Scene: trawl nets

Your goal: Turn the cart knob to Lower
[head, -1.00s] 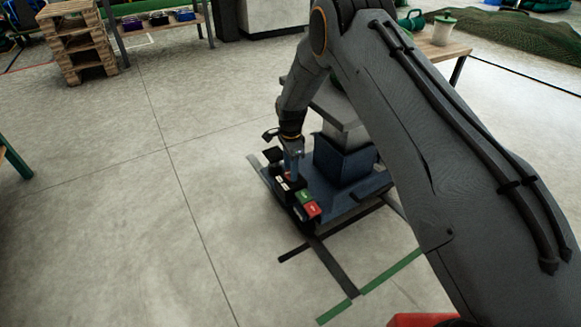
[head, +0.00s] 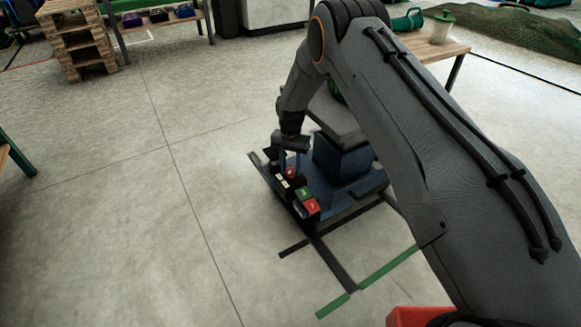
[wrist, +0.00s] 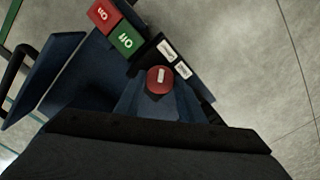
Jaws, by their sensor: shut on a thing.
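The cart knob (wrist: 154,85) is a round red knob with a white pointer mark, on the cart's dark control panel. It shows small in the head view (head: 291,172). My gripper (wrist: 160,92) is shut on the knob, with a blue finger on each side of it. In the head view my gripper (head: 288,157) reaches down to the panel. Two white labels (wrist: 167,50) sit beside the knob; their words are too small to read. The pointer mark points up in the wrist view, roughly toward the left label.
A green button (wrist: 126,40) and a red button (wrist: 103,14) sit along the panel. The blue cart (head: 345,190) stands on the floor inside taped lines. Open concrete floor (head: 110,220) lies to the left. A wooden table (head: 440,50) is behind my arm.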

